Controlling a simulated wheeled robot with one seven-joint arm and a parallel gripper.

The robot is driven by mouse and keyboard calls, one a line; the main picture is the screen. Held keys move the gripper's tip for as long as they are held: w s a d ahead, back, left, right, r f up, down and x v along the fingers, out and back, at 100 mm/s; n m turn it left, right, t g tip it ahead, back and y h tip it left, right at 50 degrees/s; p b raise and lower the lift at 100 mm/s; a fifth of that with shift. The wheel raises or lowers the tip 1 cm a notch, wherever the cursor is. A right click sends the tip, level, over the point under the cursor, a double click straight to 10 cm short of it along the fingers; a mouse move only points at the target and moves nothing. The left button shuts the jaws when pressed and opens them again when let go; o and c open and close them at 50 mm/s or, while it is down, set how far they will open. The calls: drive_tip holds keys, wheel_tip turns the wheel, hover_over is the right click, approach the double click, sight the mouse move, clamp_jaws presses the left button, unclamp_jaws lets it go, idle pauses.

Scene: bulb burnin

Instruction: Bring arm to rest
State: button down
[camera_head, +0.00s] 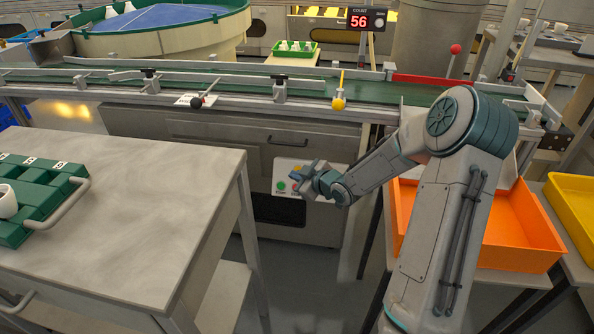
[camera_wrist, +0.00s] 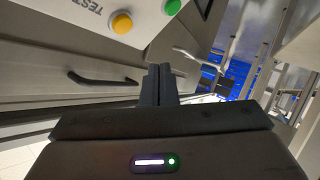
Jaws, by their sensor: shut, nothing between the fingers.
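My gripper (camera_head: 304,170) is in the middle of the head view, at the end of my bent arm, in front of the control panel of the grey machine. In the wrist view its two dark fingers (camera_wrist: 158,84) are together with nothing between them. The control panel (camera_head: 290,176) has a green button and other controls partly hidden behind my gripper. In the wrist view the panel shows a yellow button (camera_wrist: 122,22), a green button (camera_wrist: 173,7) and the lettering TEST. The gripper is apart from the panel as far as I can tell.
A grey table (camera_head: 130,200) with a green tray (camera_head: 40,205) stands at left. An orange bin (camera_head: 520,225) is behind my arm at right, with a yellow bin (camera_head: 572,205) beyond it. The conveyor (camera_head: 240,85) crosses the back. A counter (camera_head: 367,19) reads 56.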

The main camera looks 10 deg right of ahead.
drive_tip(key=s+d+r+m+g+h+p, duration=0.1)
drive_tip(key=s+r+m+g+h+p, duration=0.15)
drive_tip(key=s+r+p, duration=0.5)
drive_tip(key=s+d+r+m+g+h+p, duration=0.1)
drive_tip(key=s+r+h+p, duration=0.2)
drive_tip(key=r, duration=0.7)
drive_tip(key=s+d+r+m+g+h+p, duration=0.1)
drive_tip(key=s+r+m+g+h+p, duration=0.1)
drive_tip(key=s+r+p, duration=0.4)
drive_tip(key=s+a+r+m+g+p, duration=0.1)
drive_tip(key=s+a+r+m+p, duration=0.1)
drive_tip(key=s+r+p, duration=0.4)
drive_tip(key=s+a+r+m+g+y+p, duration=0.1)
drive_tip(key=s+r+m+g+p, duration=0.1)
drive_tip(key=s+r+p, duration=0.5)
drive_tip(key=s+r+m, duration=0.1)
drive_tip(key=s+r, duration=0.4)
drive_tip(key=r, duration=0.2)
drive_tip(key=shift+a+m, duration=0.35)
drive_tip(key=shift+r, duration=0.1)
